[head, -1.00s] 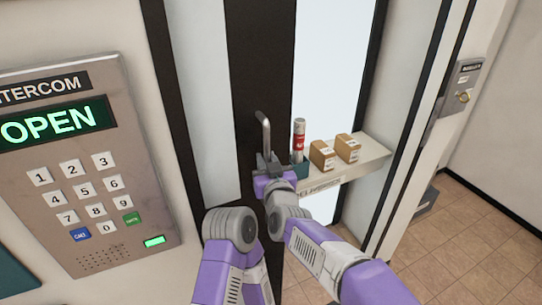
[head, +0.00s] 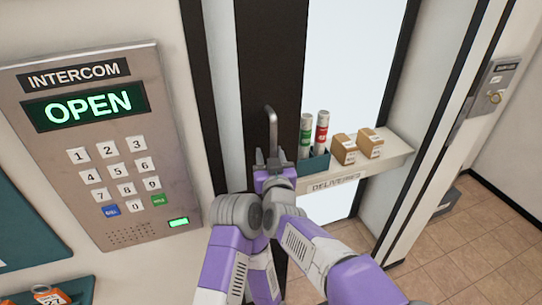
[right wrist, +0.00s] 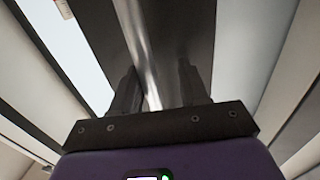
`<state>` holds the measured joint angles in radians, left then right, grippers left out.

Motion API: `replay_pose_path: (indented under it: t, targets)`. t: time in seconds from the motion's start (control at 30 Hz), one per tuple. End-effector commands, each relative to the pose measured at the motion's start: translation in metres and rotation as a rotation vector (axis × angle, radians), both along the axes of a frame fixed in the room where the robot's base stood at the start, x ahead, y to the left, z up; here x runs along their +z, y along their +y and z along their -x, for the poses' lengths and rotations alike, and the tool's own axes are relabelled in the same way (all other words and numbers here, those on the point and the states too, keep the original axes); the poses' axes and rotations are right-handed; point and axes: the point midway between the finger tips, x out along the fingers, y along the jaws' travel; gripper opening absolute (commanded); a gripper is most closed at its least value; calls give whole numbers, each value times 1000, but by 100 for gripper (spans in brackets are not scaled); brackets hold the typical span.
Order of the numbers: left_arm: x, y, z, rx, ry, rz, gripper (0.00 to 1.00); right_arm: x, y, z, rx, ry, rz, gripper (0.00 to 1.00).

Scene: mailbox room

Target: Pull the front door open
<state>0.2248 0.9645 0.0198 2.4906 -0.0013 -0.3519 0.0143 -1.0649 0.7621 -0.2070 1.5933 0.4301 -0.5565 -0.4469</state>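The front door shows as a dark upright frame (head: 262,60) with pale glass on both sides. A grey metal handle (head: 271,125) stands upright on the dark frame. My right gripper (head: 272,158) is at the lower part of the handle. In the right wrist view the bright handle bar (right wrist: 143,50) runs between the two dark fingers (right wrist: 157,92), which are close in on either side of it. The handle's lower end is hidden by the gripper. My left gripper is not in view. Whether the door stands ajar is hard to tell.
A grey intercom (head: 100,150) reading OPEN is on the wall at the left. A metal lock plate (head: 492,90) is at the right.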

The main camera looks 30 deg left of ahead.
Motion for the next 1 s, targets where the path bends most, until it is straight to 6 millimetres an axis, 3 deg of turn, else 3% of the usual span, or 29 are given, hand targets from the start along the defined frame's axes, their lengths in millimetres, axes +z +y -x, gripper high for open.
replay_pose_path:
  t: [0.5,1.0]
  targets:
    - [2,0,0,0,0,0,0,6,3,3,8,-1,0,40]
    - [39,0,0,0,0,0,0,93,1,2,5,-3,-4,40]
